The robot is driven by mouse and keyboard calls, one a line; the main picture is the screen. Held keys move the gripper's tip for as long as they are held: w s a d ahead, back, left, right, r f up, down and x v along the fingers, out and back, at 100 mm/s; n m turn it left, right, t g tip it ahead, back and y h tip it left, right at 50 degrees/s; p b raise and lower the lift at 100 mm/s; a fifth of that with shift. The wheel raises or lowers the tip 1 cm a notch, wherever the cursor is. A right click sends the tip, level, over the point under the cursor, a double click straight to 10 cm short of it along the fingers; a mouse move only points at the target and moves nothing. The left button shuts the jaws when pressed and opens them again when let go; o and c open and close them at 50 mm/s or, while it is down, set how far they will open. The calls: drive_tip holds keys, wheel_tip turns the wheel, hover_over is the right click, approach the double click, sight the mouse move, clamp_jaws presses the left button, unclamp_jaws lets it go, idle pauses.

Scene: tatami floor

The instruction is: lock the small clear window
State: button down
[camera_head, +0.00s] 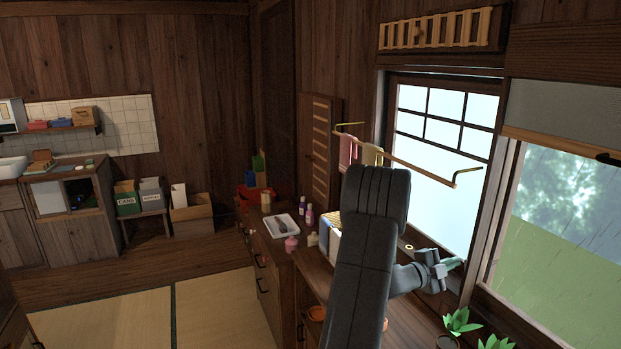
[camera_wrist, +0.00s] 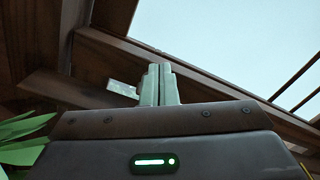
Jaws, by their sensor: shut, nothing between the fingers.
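A window with a clear pane (camera_head: 565,215) fills the right edge of the head view, with greenery outside and a grey blind (camera_head: 560,110) over its top. A second window with a dark grid (camera_head: 440,150) and a pale, bright pane stands left of it. I cannot tell for sure which is the small clear one. My gripper (camera_head: 455,263) is low at the gridded window's right frame. In the wrist view its fingers (camera_wrist: 159,84) are together and empty, in front of a dark wooden frame (camera_wrist: 190,77). A small pale piece (camera_wrist: 124,88), perhaps a latch, shows left of them.
Potted plants (camera_head: 460,322) stand just below my gripper; green leaves (camera_wrist: 25,128) show in the wrist view. A towel rail (camera_head: 420,170) with cloths crosses the gridded window. Bottles (camera_head: 309,215) and a white tray (camera_head: 281,226) sit on the counter. The tatami (camera_head: 220,310) is clear.

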drive_tip(key=shift+s+d+b, duration=0.2)
drive_tip(key=shift+s+b, duration=0.2)
drive_tip(key=shift+s, duration=0.05)
idle(0.5)
drive_tip(key=shift+s+f+b, duration=0.1)
drive_tip(key=shift+f+b, duration=0.35)
drive_tip(key=shift+b, duration=1.35)
drive_tip(key=shift+s+d+f+b, duration=0.15)
drive_tip(key=shift+s+f+b, duration=0.15)
drive_tip(key=shift+b, duration=1.05)
drive_tip(key=b+v, duration=0.2)
drive_tip(key=v, duration=0.4)
drive_tip(key=shift+w+f, duration=0.2)
drive_tip(key=shift+f, duration=0.05)
